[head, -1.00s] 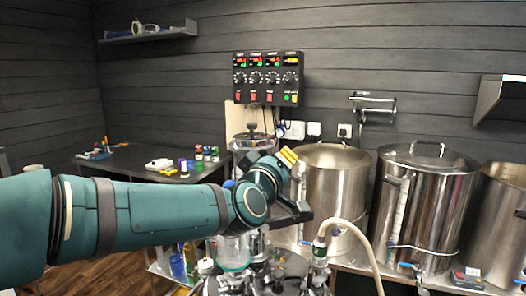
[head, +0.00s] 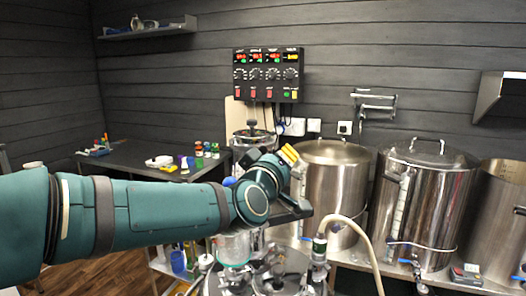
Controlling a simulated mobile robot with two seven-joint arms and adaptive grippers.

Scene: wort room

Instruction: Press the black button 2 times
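A black control panel (head: 268,75) hangs on the back wall, with lit displays, a row of knobs and red, green and yellow buttons. I cannot single out a black button on it at this size. My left arm comes in from the left and ends at my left gripper (head: 288,155), in the middle of the view below the panel. Two yellow strips show close together at its tip, apart from the panel in the picture. Its finger opening is not clear, and I see nothing held. My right gripper is not in view.
Steel kettles (head: 428,205) stand along the right counter. A small box with buttons (head: 466,275) lies at their front. A hose (head: 362,235) curves up in front of them. A dark table (head: 130,160) with small bottles stands at the left.

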